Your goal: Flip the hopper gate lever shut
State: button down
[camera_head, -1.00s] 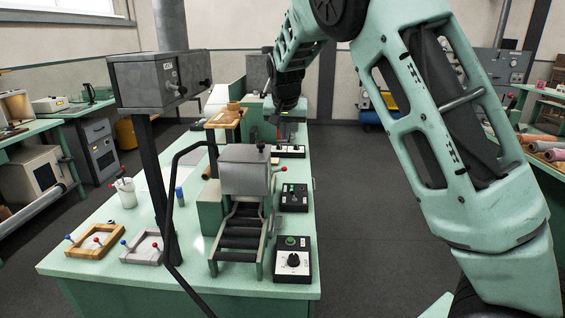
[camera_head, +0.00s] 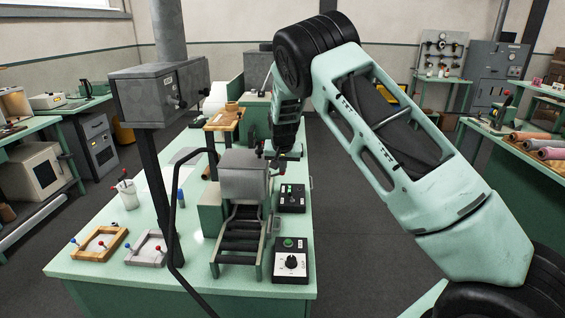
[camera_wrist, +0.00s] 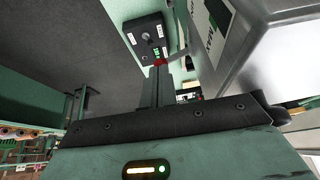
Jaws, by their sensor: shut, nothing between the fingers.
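The grey hopper box (camera_head: 243,175) stands above a dark roller frame on the green bench in the head view. In the wrist view a grey metal housing (camera_wrist: 265,45), which looks like the hopper, fills the upper right. A small red knob (camera_wrist: 160,62), probably the lever's end, shows just beyond the fingertips. My gripper (camera_wrist: 161,78) is shut and empty, pointing towards that knob. Whether it touches the knob I cannot tell. In the head view my arm comes down behind and right of the hopper, and the lever's position is not clear there.
A black switch box with green light (camera_head: 292,198) and a dial box (camera_head: 290,262) sit right of the rollers. A grey box on a post (camera_head: 160,92) stands at left. Wooden (camera_head: 99,244) and grey (camera_head: 147,248) frames lie at front left. Floor right of the bench is clear.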

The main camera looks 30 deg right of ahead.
jog(key=shift+w+f, duration=0.15)
jog(key=shift+f, duration=0.15)
jog(key=shift+d+f+y+b, duration=0.3)
jog(key=shift+y+b, duration=0.1)
jog(key=shift+b, duration=1.1)
jog(key=f+t+y+b, duration=0.1)
jog(key=b, duration=0.5)
jog(key=s+d+m+t+y+b, duration=0.1)
jog(key=y+b, duration=0.1)
jog(key=b, duration=0.4)
jog(key=shift+f+t+b, duration=0.35)
jog(key=shift+t, duration=0.05)
jog(key=shift+r, duration=0.1)
jog(key=shift+r+p, duration=0.55)
jog(key=shift+r, duration=0.15)
